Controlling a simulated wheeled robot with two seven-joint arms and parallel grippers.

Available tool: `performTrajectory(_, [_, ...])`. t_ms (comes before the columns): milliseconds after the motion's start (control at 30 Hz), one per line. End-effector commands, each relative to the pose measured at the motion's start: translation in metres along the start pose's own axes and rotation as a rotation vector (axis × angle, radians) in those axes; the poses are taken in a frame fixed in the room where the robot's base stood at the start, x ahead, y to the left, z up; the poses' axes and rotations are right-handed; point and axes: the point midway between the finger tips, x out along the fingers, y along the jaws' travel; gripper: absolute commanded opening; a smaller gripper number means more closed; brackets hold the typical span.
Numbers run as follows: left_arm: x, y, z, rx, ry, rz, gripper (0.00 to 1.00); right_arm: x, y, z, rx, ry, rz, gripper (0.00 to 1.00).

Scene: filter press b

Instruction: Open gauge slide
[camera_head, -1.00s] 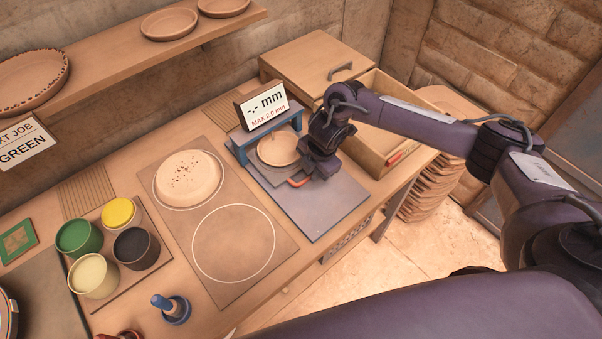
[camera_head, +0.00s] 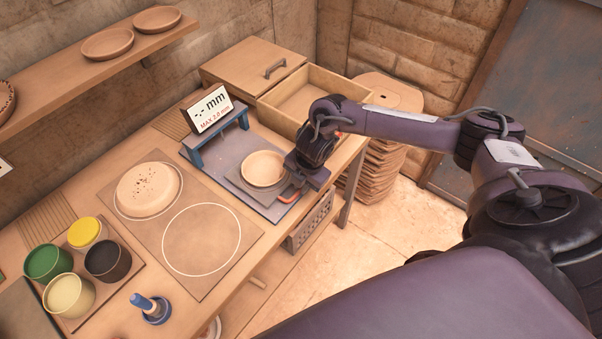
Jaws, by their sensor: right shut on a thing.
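The gauge (camera_head: 213,135) has a blue frame and a tilted display (camera_head: 208,109) reading "-.- mm" and "MAX 2.0 mm". Its grey slide (camera_head: 237,181) sits on the base plate, pulled out in front of the blue frame towards the table's front edge. A round tan dish (camera_head: 263,168) lies on the slide, clear of the frame. My right gripper (camera_head: 292,190) is at the slide's front, shut on its red-orange handle (camera_head: 289,197); the fingers partly hide the handle. My left gripper is not in view.
An open wooden drawer box (camera_head: 345,86) stands behind my right arm. A mat with two white circles (camera_head: 215,278) lies left of the gauge, with a speckled disc (camera_head: 148,189) in one circle. Paint pots (camera_head: 108,259) and a blue-handled tool (camera_head: 152,308) stand at left.

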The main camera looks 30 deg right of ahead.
Motion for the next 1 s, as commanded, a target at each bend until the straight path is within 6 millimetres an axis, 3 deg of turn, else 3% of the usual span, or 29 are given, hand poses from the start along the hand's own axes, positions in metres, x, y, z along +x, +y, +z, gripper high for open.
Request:
performTrajectory(167, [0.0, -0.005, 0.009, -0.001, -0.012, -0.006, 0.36, -0.001, 0.001, 0.001, 0.001, -0.003, 0.002, 0.0])
performTrajectory(200, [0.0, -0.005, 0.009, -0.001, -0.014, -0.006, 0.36, -0.001, 0.001, 0.001, 0.001, -0.003, 0.002, 0.16])
performTrajectory(333, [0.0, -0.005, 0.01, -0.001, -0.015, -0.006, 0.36, 0.0, 0.001, 0.001, 0.001, -0.003, 0.001, 0.32])
performTrajectory(667, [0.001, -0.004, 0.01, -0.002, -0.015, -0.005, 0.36, -0.003, 0.0, 0.001, 0.001, -0.002, 0.001, 0.32])
performTrajectory(1000, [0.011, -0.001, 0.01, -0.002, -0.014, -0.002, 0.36, -0.055, 0.0, 0.001, -0.002, -0.004, 0.003, 0.32])
